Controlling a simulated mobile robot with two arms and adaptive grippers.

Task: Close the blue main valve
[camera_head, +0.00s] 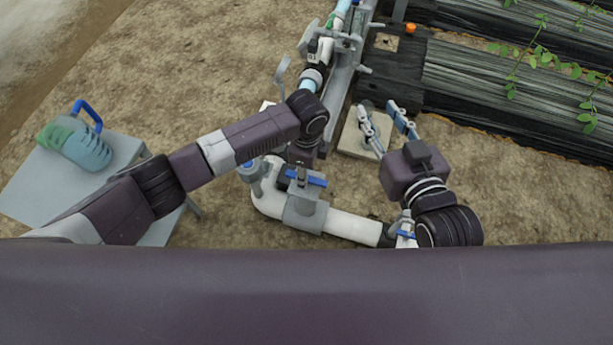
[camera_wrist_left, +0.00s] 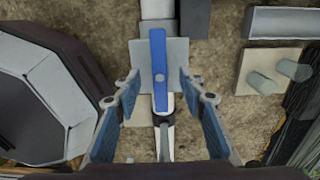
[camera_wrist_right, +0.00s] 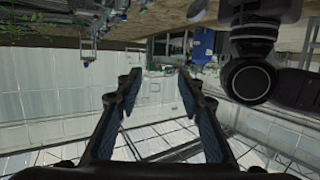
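The blue main valve's handle (camera_head: 306,178) sits on a grey plate-like body on the white pipe (camera_head: 350,226) in the head view. The handle lies roughly along the pipe. In the left wrist view the blue handle (camera_wrist_left: 158,50) runs upright in the picture, in line with the pipe. My left gripper (camera_wrist_left: 160,88) is open, its fingers on either side of the handle's lower part, with gaps visible on both sides. In the head view my left arm mostly hides it. My right gripper (camera_head: 386,125) is open and empty, right of the valve; it also shows open in the right wrist view (camera_wrist_right: 157,85).
A grey table (camera_head: 37,185) with a green-blue jug (camera_head: 80,143) stands at the left. A pale slab (camera_head: 352,142) lies under my right gripper. Covered plant beds (camera_head: 490,75) fill the upper right.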

